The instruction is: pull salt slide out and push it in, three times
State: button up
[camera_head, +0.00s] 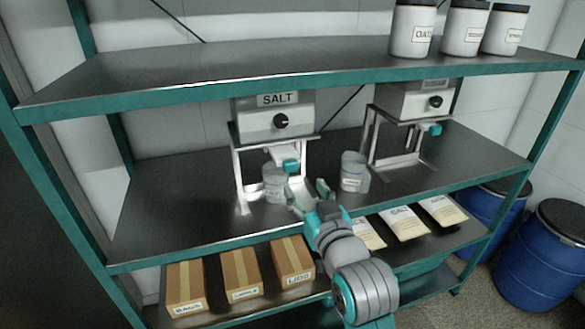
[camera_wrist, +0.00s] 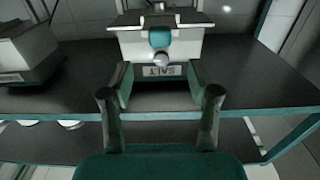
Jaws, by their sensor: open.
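The salt dispenser (camera_head: 280,103) is a white box on a metal stand on the middle shelf, with a SALT label and a dark knob (camera_head: 281,121). Its salt slide has a teal handle (camera_head: 291,165) below the box, above a clear jar (camera_head: 273,184). In the wrist view, where the SALT label is upside down, the teal handle (camera_wrist: 159,38) and knob (camera_wrist: 160,59) lie ahead between the fingers. My gripper (camera_head: 308,194) is open and empty, in front of and slightly right of the handle, apart from it. Its two fingers also show in the wrist view (camera_wrist: 160,88).
A second dispenser (camera_head: 412,101) with a teal handle (camera_head: 431,129) stands to the right. A clear labelled jar (camera_head: 353,173) stands between the dispensers. The upper shelf edge (camera_head: 180,95) runs above. Boxes (camera_head: 240,273) and bags (camera_head: 404,222) lie below. The middle shelf's left side is clear.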

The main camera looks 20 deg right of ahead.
aim_at(292, 168)
jog(key=w, duration=0.9)
jog(key=shift+w, duration=0.1)
